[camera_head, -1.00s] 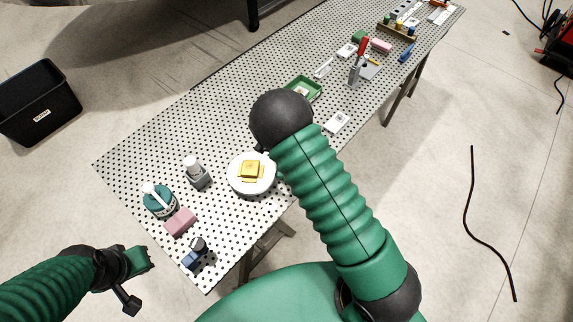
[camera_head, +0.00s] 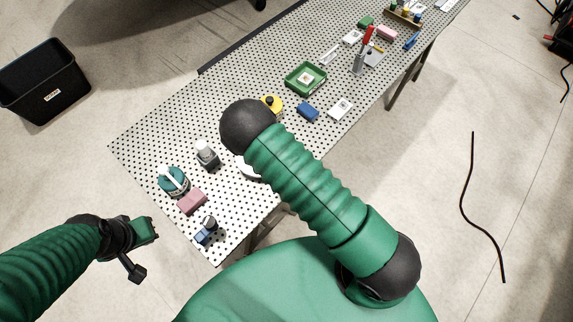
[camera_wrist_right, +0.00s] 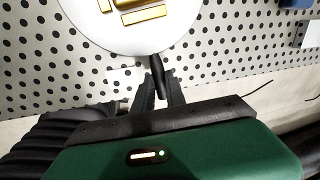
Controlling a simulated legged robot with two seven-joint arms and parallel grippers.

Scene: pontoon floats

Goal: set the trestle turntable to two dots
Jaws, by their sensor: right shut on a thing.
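The turntable is a round white disc with yellow blocks on top; in the right wrist view it (camera_wrist_right: 115,38) fills the top centre. A short black handle (camera_wrist_right: 157,72) sticks out from its near rim. My right gripper (camera_wrist_right: 160,88) is shut on this handle. In the head view my right arm hides most of the disc (camera_head: 249,169), and the right gripper is hidden too. No dot marks can be made out on the disc. My left gripper (camera_head: 146,251) is open and empty, off the table's left end.
On the perforated table (camera_head: 150,148) stand a teal round device (camera_head: 173,182), a pink block (camera_head: 191,202), a grey device (camera_head: 207,155) and a blue clamp-like part (camera_head: 206,232). A green tray (camera_head: 306,79) and blue block (camera_head: 308,112) lie farther back. A black bin (camera_head: 45,82) stands on the floor.

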